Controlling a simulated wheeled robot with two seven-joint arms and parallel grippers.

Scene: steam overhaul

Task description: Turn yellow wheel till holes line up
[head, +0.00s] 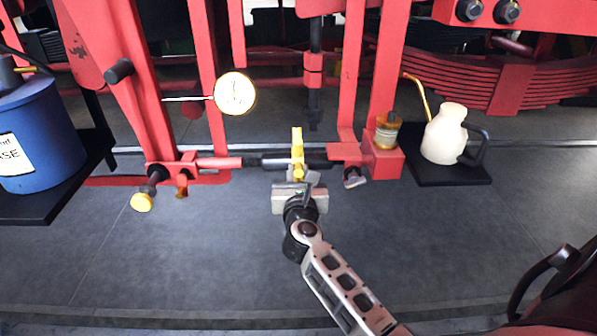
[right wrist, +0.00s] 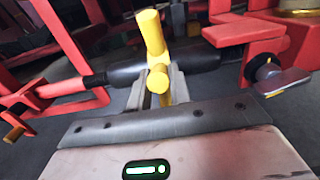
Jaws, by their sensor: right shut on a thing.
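The yellow wheel (head: 297,139) shows as yellow bars on a dark horizontal rod (head: 266,162) between two red hangers. No round rim shows. In the right wrist view one bar of the yellow wheel (right wrist: 151,32) points up and another comes toward the camera. My right gripper (head: 298,183) reaches in from below and is shut on the near bar; its fingers also show in the right wrist view (right wrist: 159,92), on either side of that bar. I cannot make out the holes or whether they line up. My left gripper is not in view.
A round dial (head: 235,93) hangs at upper left of the wheel. A yellow knob (head: 141,202) sits at lower left. A blue can (head: 38,132) and a cream oil jug (head: 445,134) stand on dark shelves at the sides. The floor below is clear.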

